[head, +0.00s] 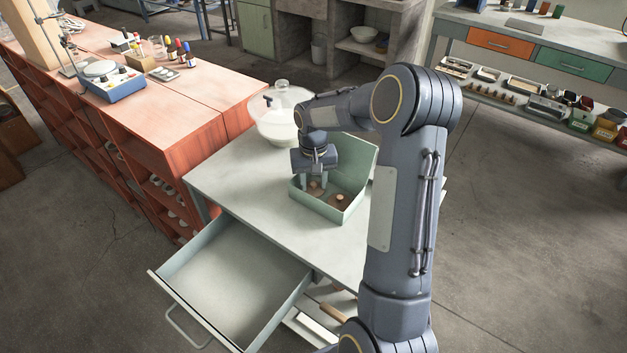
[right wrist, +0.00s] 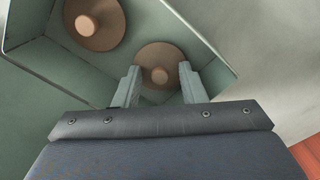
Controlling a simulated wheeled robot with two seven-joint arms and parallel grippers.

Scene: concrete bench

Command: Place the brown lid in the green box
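The green box (head: 333,210) stands open on the bench, its raised lid panel at the back. Two round brown lids with knobs lie in it. One brown lid (head: 316,188) is under my right gripper (head: 313,182); the other brown lid (head: 341,199) is to its right. In the right wrist view, the lid under the gripper (right wrist: 160,50) lies at the fingertips (right wrist: 160,68). The fingers stand apart on either side of its knob with gaps, so the gripper is open. The other lid shows at top left (right wrist: 95,22). My left gripper is out of view.
An empty drawer (head: 235,285) is pulled out at the front. The bench top (head: 240,185) left of the box is clear. A red cabinet (head: 160,120) adjoins on the left.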

